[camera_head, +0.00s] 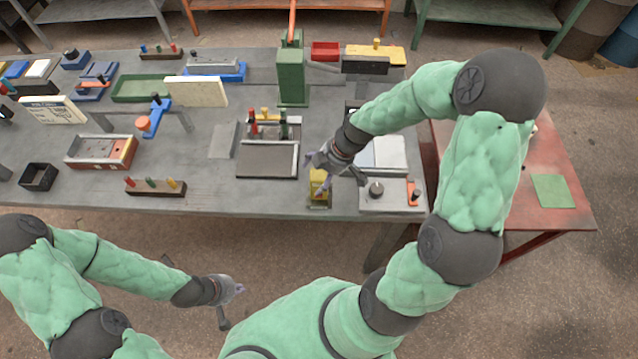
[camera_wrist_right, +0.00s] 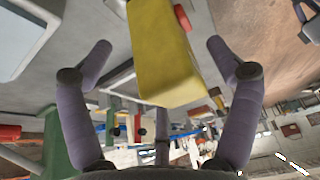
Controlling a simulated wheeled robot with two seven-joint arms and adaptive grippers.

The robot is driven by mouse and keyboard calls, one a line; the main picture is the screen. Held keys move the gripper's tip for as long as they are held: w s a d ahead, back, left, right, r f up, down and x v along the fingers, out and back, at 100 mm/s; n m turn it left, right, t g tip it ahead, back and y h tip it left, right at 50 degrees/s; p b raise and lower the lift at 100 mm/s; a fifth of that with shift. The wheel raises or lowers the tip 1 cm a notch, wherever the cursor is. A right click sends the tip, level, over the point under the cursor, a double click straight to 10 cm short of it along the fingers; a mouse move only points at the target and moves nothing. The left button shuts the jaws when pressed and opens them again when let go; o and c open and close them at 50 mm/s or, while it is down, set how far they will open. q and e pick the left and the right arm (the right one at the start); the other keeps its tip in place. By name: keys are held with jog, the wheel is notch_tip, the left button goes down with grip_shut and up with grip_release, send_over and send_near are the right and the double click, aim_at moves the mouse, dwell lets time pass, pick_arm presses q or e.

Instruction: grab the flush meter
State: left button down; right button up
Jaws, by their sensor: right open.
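The flush meter, which I take to be the yellow block-like device (camera_head: 319,184), stands near the front edge of the grey bench. In the right wrist view the yellow body (camera_wrist_right: 160,55) with a red round part lies between the two purple fingers, with gaps visible on both sides. My right gripper (camera_head: 337,174) is open, just above and behind the device in the head view, and partly covers it. My left gripper (camera_head: 232,290) hangs low in front of the bench, away from the device. Whether its fingers are open or shut is unclear.
A plate with a round dark knob (camera_head: 376,190) sits right of the yellow device, beside an orange tool (camera_head: 413,193). A dark tray (camera_head: 266,161) lies to the left. A green column (camera_head: 291,75) stands behind. A peg rack (camera_head: 155,188) is at the front left.

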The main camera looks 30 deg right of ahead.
jog(key=shift+a+f, duration=0.15)
jog(key=shift+f, duration=0.35)
jog(key=c, duration=1.5)
